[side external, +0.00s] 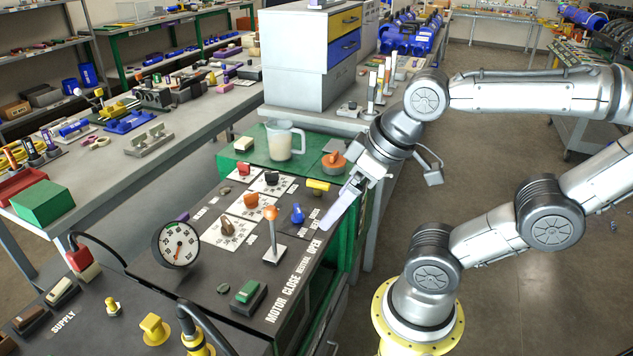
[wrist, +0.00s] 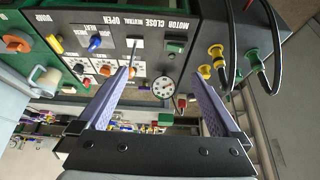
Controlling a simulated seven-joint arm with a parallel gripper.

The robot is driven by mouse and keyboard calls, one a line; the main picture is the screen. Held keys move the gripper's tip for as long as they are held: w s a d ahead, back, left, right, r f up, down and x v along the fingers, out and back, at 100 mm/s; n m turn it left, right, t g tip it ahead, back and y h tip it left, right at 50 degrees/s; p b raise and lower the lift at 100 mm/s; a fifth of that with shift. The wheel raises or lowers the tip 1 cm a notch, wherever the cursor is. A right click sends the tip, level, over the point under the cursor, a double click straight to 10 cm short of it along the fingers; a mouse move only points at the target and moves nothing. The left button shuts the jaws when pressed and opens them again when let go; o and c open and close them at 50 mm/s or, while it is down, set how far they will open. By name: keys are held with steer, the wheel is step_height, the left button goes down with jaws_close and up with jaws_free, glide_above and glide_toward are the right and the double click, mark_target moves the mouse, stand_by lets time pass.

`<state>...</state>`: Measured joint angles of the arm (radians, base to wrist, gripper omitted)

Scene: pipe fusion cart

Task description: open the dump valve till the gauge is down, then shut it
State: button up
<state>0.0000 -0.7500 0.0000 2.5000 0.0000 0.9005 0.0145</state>
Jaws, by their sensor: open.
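The yellow handle (side external: 318,185) sits at the back right of the dark control panel, and I take it for the dump valve. In the wrist view the yellow handle (wrist: 43,17) is at the upper left, near the DUMP lettering. The round white gauge (side external: 178,244) stands at the panel's left edge; it also shows in the wrist view (wrist: 164,88). Its needle is too small to read surely. My gripper (side external: 338,207) is open and empty above the panel's right edge, just in front of the yellow handle and apart from it. Its fingers (wrist: 158,74) are spread wide.
An orange-topped lever (side external: 271,213) stands upright at CLOSE NEUTRAL OPEN. A blue knob (side external: 297,213) is between it and my gripper. A green switch (side external: 248,291) is in front. A jug (side external: 283,140) and an orange-brown knob-like object (side external: 334,161) are behind the panel.

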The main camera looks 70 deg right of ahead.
steer(key=w+d+r+m, duration=0.3)
steer(key=w+r+m, duration=0.3)
steer(key=w+r, duration=0.2)
steer(key=w+d+m+g+h, duration=0.15)
steer(key=w+d+m, duration=0.35)
steer(key=w+d, duration=0.5)
steer(key=m+g+y, duration=0.2)
steer(key=m+g, duration=0.2)
steer(key=m, duration=0.3)
glide_above(318, 182)
step_height(318, 182, down, 18)
steer(key=shift+h, duration=0.25)
step_height(318, 182, down, 13)
steer(key=shift+f, duration=0.15)
